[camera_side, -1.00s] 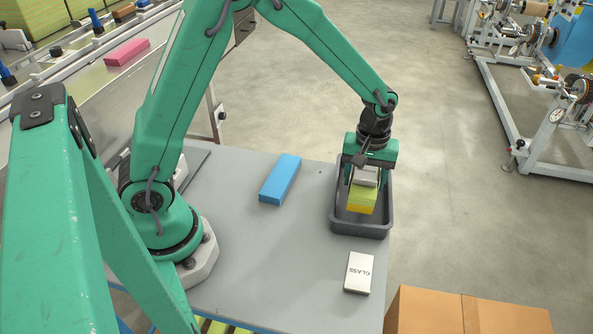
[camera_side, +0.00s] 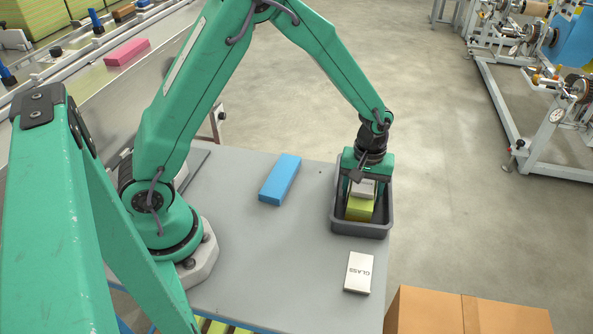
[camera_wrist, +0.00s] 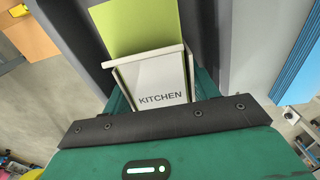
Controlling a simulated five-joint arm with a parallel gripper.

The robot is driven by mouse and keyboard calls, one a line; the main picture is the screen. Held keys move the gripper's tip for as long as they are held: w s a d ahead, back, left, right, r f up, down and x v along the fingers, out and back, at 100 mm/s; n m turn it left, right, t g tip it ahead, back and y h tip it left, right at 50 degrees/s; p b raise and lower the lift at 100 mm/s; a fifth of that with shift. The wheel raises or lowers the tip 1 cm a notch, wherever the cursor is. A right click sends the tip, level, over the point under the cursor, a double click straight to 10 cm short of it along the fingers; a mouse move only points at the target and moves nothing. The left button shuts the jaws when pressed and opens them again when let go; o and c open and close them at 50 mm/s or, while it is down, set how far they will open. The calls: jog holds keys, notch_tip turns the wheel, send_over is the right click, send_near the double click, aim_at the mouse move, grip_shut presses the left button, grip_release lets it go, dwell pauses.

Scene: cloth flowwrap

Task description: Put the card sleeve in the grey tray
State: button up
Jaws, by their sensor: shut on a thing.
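A white card sleeve (camera_wrist: 163,82) lettered KITCHEN, with a yellow-green folded cloth (camera_wrist: 135,25) sticking out of it, is between my fingers in the wrist view. In the side view the sleeve (camera_side: 363,188) shows under my gripper (camera_side: 361,193), with the cloth (camera_side: 359,209) below it. My gripper is shut on the sleeve, pointing down inside the outline of the grey tray (camera_side: 362,230). The cloth's lower end is within the tray walls; whether it touches the tray floor I cannot tell.
A white box lettered GLASS (camera_side: 358,272) lies on the grey table (camera_side: 265,260) in front of the tray. A blue block (camera_side: 280,180) lies left of the tray. A cardboard box (camera_side: 465,312) stands beyond the table's front right corner. The table between is clear.

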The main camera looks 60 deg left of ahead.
jog(key=shift+f, duration=0.1)
jog(key=o, duration=0.7)
jog(key=shift+c, duration=0.2)
notch_tip(320, 180, up, 12)
jog(key=shift+f, duration=0.25)
jog(key=shift+r, duration=0.4)
